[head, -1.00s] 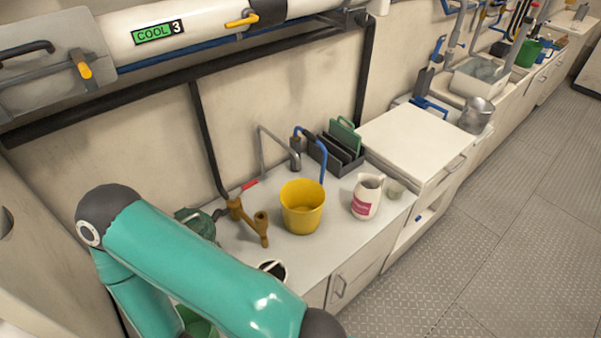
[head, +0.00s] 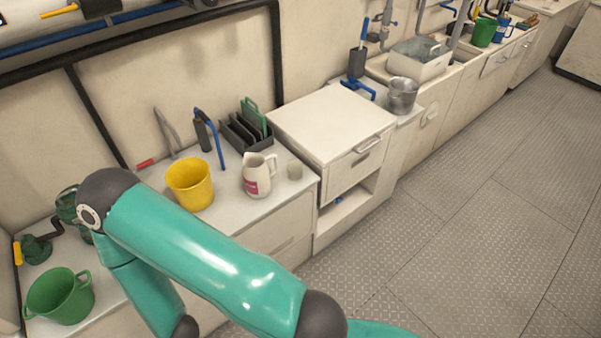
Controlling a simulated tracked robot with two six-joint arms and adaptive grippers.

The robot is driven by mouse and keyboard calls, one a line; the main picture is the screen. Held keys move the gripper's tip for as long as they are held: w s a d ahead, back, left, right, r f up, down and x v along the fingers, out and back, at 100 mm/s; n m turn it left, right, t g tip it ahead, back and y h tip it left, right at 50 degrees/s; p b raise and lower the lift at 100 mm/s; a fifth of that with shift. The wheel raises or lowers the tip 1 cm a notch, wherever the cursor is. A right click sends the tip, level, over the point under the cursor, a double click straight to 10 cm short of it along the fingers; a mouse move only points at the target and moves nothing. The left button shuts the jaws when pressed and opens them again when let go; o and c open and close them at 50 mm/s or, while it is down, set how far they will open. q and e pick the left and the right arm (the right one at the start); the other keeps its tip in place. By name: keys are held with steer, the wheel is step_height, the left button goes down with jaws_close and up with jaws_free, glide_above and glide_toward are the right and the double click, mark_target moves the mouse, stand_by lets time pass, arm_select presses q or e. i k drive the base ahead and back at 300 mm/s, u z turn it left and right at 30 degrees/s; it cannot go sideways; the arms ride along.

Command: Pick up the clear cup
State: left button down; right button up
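My other gripper does not show either.
A yellow bucket (head: 190,184) stands left of the jug. A green bucket (head: 60,296) is lower left. The floor (head: 460,240) at right is clear.

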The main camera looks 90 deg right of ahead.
mark_target(295, 168)
steer(key=z, duration=0.2)
steer(key=k, duration=0.35)
steer(key=z, duration=1.1)
steer(key=i, duration=0.75)
steer(key=z, duration=0.3)
steer(key=k, duration=0.7)
steer(key=z, duration=0.25)
steer(key=i, duration=0.75)
steer(key=u, duration=0.15)
